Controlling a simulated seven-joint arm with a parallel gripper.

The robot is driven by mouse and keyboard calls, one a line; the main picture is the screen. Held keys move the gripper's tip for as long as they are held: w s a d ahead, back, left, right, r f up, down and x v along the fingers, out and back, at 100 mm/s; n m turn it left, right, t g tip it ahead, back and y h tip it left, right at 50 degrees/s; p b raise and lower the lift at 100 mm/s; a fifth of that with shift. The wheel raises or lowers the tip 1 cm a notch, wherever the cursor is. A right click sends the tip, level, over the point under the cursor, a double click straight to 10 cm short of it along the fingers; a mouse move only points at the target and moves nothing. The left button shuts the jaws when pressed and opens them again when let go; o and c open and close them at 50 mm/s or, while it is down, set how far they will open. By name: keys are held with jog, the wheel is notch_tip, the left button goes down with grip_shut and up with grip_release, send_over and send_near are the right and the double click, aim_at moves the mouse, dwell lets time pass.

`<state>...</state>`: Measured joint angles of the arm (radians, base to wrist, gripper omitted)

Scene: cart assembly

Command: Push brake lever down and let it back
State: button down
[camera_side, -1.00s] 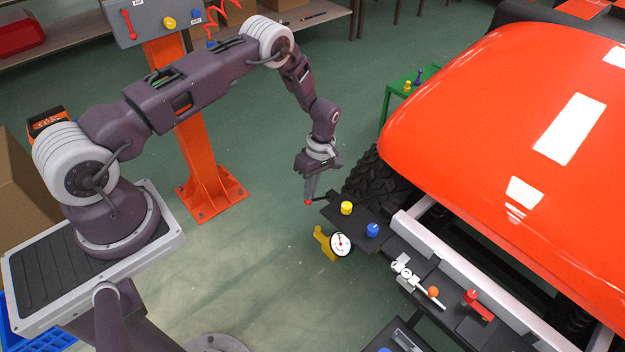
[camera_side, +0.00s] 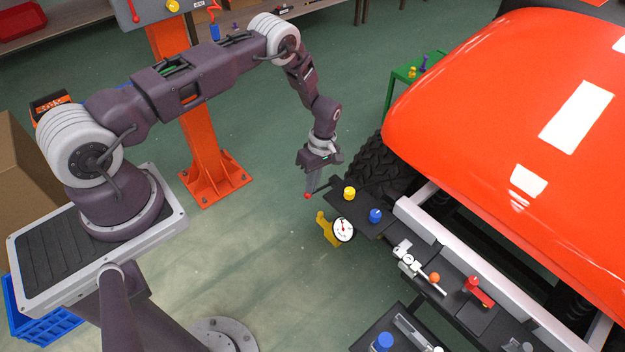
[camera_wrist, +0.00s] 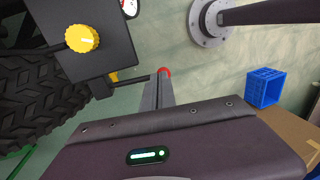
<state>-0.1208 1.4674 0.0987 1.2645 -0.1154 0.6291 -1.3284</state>
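The brake lever is a thin dark rod (camera_side: 319,190) with a red ball end (camera_side: 307,196), sticking out from the left end of a dark panel (camera_side: 341,206). It slopes down toward its ball. In the wrist view the rod (camera_wrist: 130,80) runs from the panel to the red ball (camera_wrist: 163,70). My gripper (camera_side: 312,188) points down with its fingertips at the ball end, seemingly touching the lever from above. In the wrist view its grey fingers (camera_wrist: 160,82) lie close together and partly hide the ball. The exact contact is hidden.
The panel carries a yellow knob (camera_side: 349,193) and a blue knob (camera_side: 376,215). A dial gauge (camera_side: 343,229) is beside it. The cart's orange hood (camera_side: 500,110) and a black tire (camera_side: 375,170) stand to the right. Open floor lies left of the lever.

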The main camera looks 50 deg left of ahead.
jog(key=shift+x, duration=1.7)
jog(key=w+d+r+m+t, duration=0.1)
jog(key=w+r+m, duration=0.1)
jog(key=r, duration=1.3)
jog(key=w+d+r+m+t, duration=0.1)
jog(key=r+m, duration=0.1)
jog(key=r, duration=1.2)
jog(key=s+d+r+m+t, duration=0.1)
jog(key=s+d+r+m, duration=0.15)
jog(key=r, duration=0.45)
jog(key=s+d+r+m+t, duration=0.1)
jog(key=s+r+m, duration=0.15)
jog(key=r, duration=0.45)
jog(key=s+d+r+m+t, duration=0.2)
jog(key=s+r+m, duration=0.1)
jog(key=s+r, duration=0.65)
jog(key=s+f+m+t, duration=0.1)
jog(key=s+m, duration=0.5)
jog(key=s, duration=0.8)
jog(key=shift+s+d+f+t, duration=0.2)
jog(key=shift+d+f+t, duration=0.15)
jog(key=shift+t, duration=0.15)
